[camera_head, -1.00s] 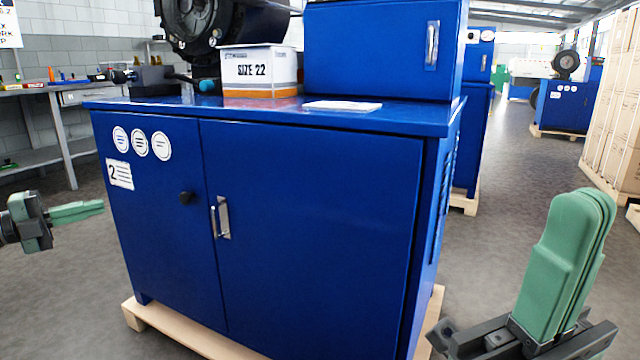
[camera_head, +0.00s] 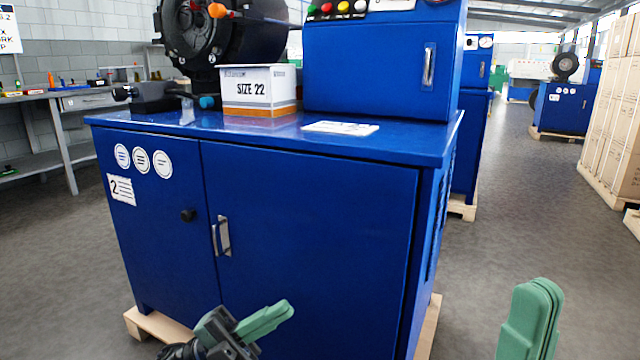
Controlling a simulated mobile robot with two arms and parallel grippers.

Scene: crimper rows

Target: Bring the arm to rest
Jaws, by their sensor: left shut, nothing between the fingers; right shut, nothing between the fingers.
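My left gripper (camera_head: 268,320) has green fingers pressed together and holds nothing. It is low in front of the blue cabinet's lower doors, pointing up and to the right. My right gripper (camera_head: 532,318) stands upright at the bottom right, its green fingers together and empty. Its base is cut off by the lower picture edge. It is to the right of the cabinet, over the grey floor as seen here.
The blue cabinet (camera_head: 310,230) stands on a wooden pallet (camera_head: 150,325). On its top are a SIZE 22 box (camera_head: 260,92), a black crimping machine (camera_head: 215,45) and a paper sheet (camera_head: 340,128). A workbench (camera_head: 60,130) stands left; stacked cartons (camera_head: 612,130) stand right.

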